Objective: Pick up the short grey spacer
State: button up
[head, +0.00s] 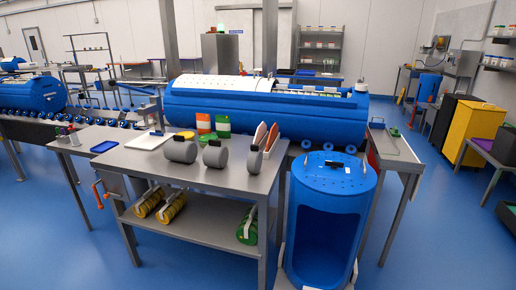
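Three grey cylinders lie on their sides along the front of the grey metal table. The right one, the narrowest, looks like the short grey spacer (254,161). My gripper is not in view.
The grey table (205,180) has a lower shelf with yellow and green rolls. A tall blue hollow drum (320,215) stands right of the table. A long blue carrier (265,110) lies behind. Blue floor is open at front left.

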aim_at(254, 160)
jog(key=i+u, duration=0.25)
jog(key=i, duration=0.25)
jog(key=i+l+u, duration=0.25)
jog(key=i, duration=0.2)
jog(key=i+l+u, duration=0.2)
jog(key=i, duration=0.25)
